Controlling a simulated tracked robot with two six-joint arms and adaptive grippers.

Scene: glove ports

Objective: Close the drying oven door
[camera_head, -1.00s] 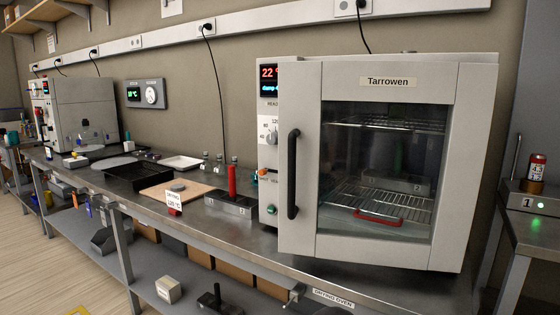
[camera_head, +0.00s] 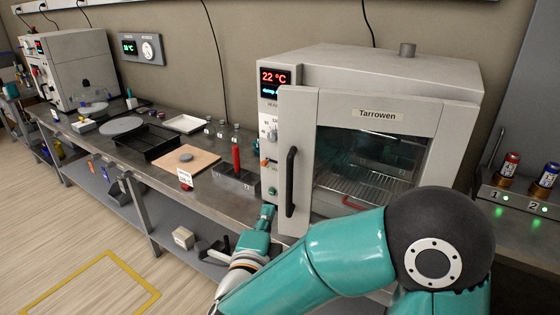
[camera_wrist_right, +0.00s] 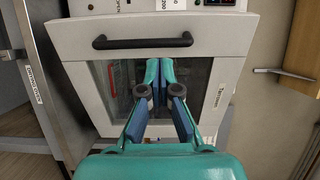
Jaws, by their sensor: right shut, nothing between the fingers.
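The drying oven (camera_head: 400,70) is a light grey box on the bench with a red 22 °C display. Its door (camera_head: 375,117), labelled Tarrowen, has a window and a dark vertical handle (camera_head: 291,182) on its left side. The door appears ajar, its handle edge standing out in front of the control panel. My right gripper (camera_head: 267,212) is shut and empty, left of and a little below the handle in the head view. In the right wrist view its fingertips (camera_wrist_right: 159,70) overlap the door window, near the handle (camera_wrist_right: 143,41). My arm hides the door's lower part. My left gripper is not in view.
A block with a red tube (camera_head: 237,165) stands left of the oven, beside a brown board (camera_head: 187,165) and a black tray (camera_head: 150,140). A station with two small vials (camera_head: 508,165) stands at the right. Open floor lies in front of the bench.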

